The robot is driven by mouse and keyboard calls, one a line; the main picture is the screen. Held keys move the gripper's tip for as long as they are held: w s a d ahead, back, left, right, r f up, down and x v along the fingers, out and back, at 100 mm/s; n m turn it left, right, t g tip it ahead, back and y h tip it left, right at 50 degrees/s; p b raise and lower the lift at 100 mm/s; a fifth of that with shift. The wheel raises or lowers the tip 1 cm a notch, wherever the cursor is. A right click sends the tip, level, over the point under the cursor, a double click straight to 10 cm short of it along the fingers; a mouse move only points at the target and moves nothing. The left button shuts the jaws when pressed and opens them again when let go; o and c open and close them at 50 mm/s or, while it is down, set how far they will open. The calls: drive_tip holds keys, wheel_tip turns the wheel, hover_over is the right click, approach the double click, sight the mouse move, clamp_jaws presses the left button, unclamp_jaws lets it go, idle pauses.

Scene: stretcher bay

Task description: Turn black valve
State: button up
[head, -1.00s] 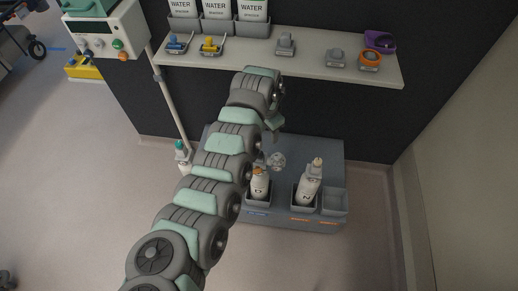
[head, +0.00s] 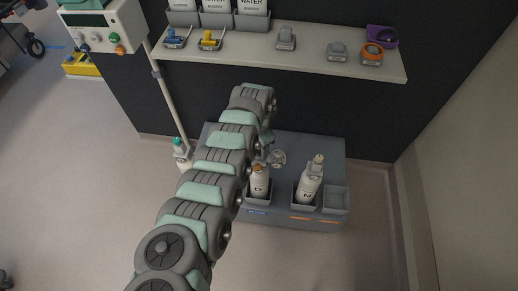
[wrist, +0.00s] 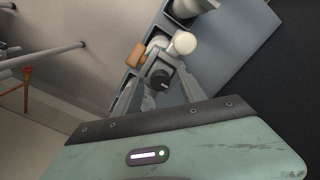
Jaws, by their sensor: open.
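The black valve (wrist: 160,78) is a round dark knob with a light mark, seen in the wrist view on top of a white bottle (head: 259,183). An orange-brown part (wrist: 137,55) and a round white gauge (wrist: 183,43) sit beside it. The gauge also shows in the head view (head: 278,158). My gripper (wrist: 160,86) is open, with one finger on each side of the knob. I cannot tell whether the fingers touch it. In the head view my arm hides the knob and most of my gripper.
A second white bottle (head: 308,187) stands to the right in the grey floor rack (head: 318,150), near an empty bin (head: 336,200). A shelf (head: 310,66) with several small fittings lies above. A thin pole (head: 172,110) stands left of the rack.

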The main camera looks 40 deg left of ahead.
clamp_jaws()
idle(0.6)
